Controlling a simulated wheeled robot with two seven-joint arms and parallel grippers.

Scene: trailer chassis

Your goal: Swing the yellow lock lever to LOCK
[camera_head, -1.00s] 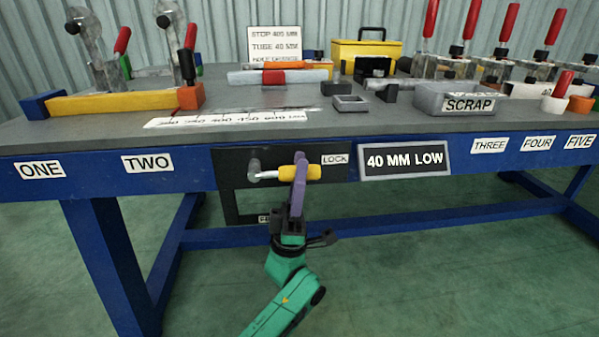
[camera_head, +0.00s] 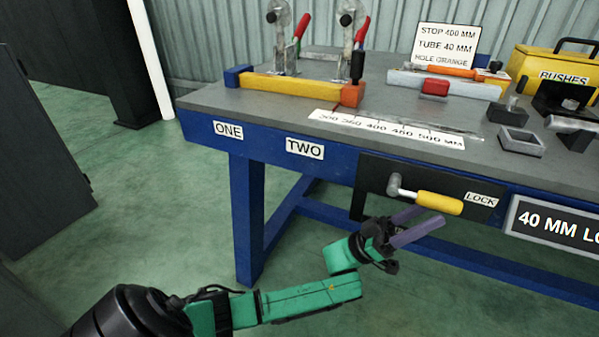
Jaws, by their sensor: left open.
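The yellow lock lever (camera_head: 439,203) sits on a dark panel (camera_head: 376,177) on the front of the blue bench. Its grey pivot is at the left and its yellow handle points right, tilted slightly down in the picture, toward the LOCK label (camera_head: 481,199). My left gripper (camera_head: 430,222) is open, with its two purple fingers just below and in front of the handle. The fingers look apart from the handle, though the exact gap is hard to tell. My right gripper is out of view.
Above the panel, the grey bench top (camera_head: 280,108) holds an orange-ended yellow bar (camera_head: 290,88), clamps, a ruler strip (camera_head: 385,128), a small grey tray (camera_head: 520,143) and a yellow box (camera_head: 552,62). A 40 MM LOW sign (camera_head: 560,228) is right of the lever. Open floor lies at left.

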